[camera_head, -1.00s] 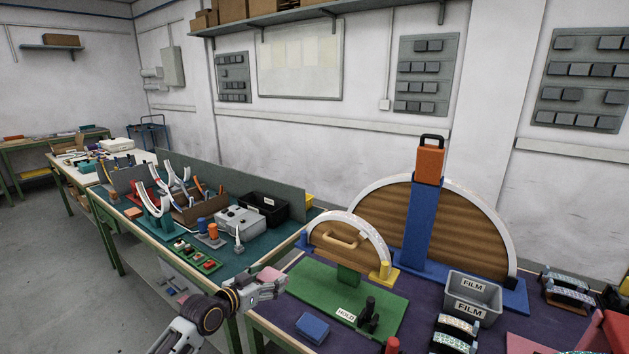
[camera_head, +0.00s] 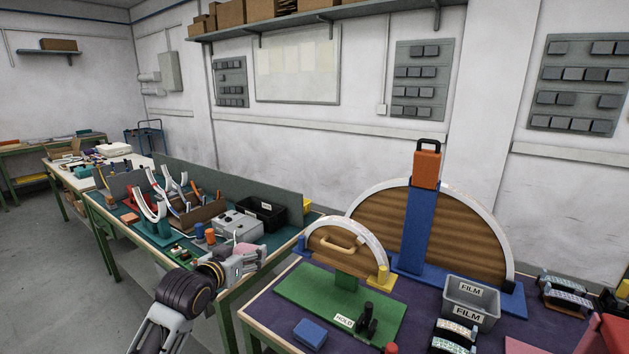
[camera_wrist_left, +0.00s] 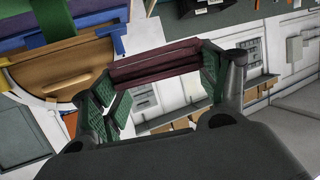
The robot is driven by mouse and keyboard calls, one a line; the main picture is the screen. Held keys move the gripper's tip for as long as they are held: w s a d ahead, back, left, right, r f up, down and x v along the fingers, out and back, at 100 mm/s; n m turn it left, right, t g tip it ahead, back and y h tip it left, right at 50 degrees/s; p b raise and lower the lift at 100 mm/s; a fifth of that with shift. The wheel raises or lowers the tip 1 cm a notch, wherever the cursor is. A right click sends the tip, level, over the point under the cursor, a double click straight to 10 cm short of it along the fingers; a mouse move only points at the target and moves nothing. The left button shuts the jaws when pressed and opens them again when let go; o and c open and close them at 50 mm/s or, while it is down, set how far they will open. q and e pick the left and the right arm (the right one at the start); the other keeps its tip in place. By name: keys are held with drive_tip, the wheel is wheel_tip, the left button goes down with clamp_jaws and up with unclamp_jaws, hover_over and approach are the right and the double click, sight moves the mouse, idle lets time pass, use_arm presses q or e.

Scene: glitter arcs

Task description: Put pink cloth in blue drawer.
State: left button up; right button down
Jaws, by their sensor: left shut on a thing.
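My left gripper (camera_head: 249,260) is raised beside the front edge of the teal-topped bench. It is shut on the pink cloth (camera_head: 243,249), which shows as a small pink patch beyond the fingers. In the left wrist view the cloth (camera_wrist_left: 155,62) is a folded, dark reddish bundle in shadow, spanning between the green finger pads. I cannot make out a blue drawer in either current view. My right gripper is not in view.
The purple-topped table (camera_head: 262,310) carries a green board (camera_head: 315,295), a blue block (camera_head: 310,333), a grey FILM bin (camera_head: 471,300) and wooden arches with white rims. The teal bench holds a grey box (camera_head: 237,226) and a black bin (camera_head: 261,211). Open floor (camera_head: 60,280) lies left.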

use_arm(q)
drive_tip(key=s+a+f+n+y, duration=0.1)
drive_tip(key=s+f, duration=0.6)
drive_tip(key=f, duration=0.4)
drive_tip(key=s+a+f+n+y, duration=0.1)
drive_tip(key=s+a+f+y, duration=0.1)
drive_tip(key=s+f, duration=0.6)
wheel_tip(320, 180, down, 4)
drive_tip(key=shift+s+r+n+y, duration=0.1)
drive_tip(key=shift+s+n+y, duration=0.1)
drive_tip(key=shift+n+y, duration=0.15)
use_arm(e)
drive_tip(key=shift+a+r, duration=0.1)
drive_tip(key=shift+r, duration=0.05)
use_arm(q)
drive_tip(key=shift+a, duration=0.1)
